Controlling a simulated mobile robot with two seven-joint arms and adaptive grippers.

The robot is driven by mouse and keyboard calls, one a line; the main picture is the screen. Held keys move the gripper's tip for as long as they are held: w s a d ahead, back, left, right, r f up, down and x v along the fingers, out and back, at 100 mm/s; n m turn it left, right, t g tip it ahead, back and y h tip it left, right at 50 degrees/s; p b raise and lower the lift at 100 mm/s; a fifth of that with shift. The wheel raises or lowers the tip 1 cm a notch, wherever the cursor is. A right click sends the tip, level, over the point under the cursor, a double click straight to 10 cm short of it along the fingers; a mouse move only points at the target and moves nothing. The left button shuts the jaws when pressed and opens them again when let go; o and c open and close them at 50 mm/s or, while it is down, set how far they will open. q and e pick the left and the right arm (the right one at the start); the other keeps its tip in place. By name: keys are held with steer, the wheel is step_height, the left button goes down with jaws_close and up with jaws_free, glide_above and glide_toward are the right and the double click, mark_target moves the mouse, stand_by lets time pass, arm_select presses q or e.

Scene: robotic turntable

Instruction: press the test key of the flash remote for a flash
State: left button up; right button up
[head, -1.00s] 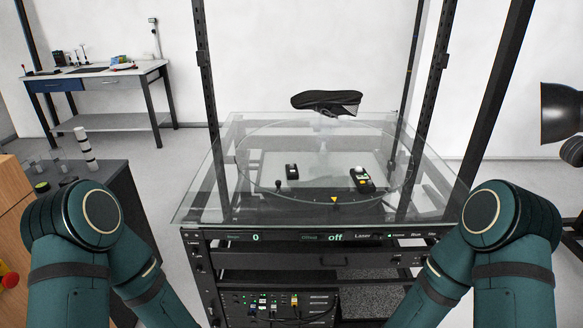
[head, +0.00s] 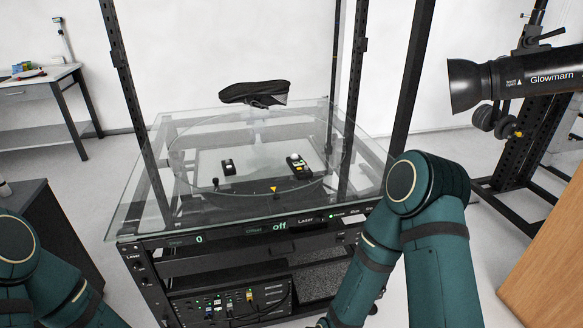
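Two small black devices lie on the glass turntable (head: 185,150). The right one (head: 299,166) has white, green and yellow keys on top. The left one (head: 228,167) is smaller, with a light patch. I cannot tell from their labels which is the flash remote. A black flash head (head: 495,84) marked "Glowmarn" stands on a stand at the right. Both my arms show in the lower part of the head view, but neither gripper is in view.
The turntable's front panel (head: 245,229) reads "0" and "off". Black upright posts (head: 131,85) frame the table. A dark cabinet (head: 60,230) is at left, a wooden box (head: 550,250) at lower right, and a workbench (head: 40,82) at far left.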

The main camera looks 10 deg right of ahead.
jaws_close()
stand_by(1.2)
